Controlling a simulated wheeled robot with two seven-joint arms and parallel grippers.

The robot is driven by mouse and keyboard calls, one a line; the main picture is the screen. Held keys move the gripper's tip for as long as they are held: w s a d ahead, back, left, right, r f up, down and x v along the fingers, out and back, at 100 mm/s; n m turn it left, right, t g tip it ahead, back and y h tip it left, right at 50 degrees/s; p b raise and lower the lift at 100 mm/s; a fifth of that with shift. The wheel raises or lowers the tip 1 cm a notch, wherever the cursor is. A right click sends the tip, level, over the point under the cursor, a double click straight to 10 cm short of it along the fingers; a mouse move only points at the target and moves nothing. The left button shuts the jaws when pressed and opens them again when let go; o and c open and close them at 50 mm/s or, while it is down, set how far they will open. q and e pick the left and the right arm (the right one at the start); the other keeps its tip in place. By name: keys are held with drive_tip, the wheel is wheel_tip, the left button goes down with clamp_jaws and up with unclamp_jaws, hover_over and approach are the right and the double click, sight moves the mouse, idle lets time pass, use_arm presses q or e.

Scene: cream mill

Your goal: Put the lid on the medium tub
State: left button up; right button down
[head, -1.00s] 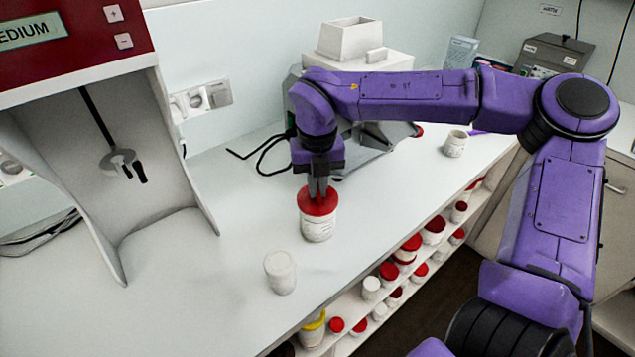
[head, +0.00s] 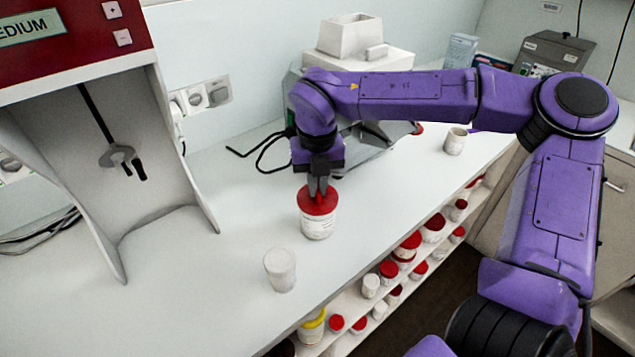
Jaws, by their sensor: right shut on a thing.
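The medium tub (head: 317,224) is a white labelled tub standing upright on the white counter in the middle of the head view. A red lid (head: 315,201) sits at its top; I cannot tell whether it is fully seated. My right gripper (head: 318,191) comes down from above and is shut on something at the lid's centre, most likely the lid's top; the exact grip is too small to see. My left gripper is not in view.
A white tub (head: 280,270) stands in front, left of the red-lidded one. The red and white machine (head: 70,50) stands at left. Another white tub (head: 455,142) is farther right. Shelves below the counter's front edge hold several tubs. The counter (head: 220,270) between is clear.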

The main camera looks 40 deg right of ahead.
drive_tip(key=shift+f, duration=0.2)
drive_tip(key=c, duration=0.7)
unclamp_jaws()
wheel_tip(320, 180, up, 5)
drive_tip(key=p, duration=0.4)
drive_tip(key=shift+f, duration=0.2)
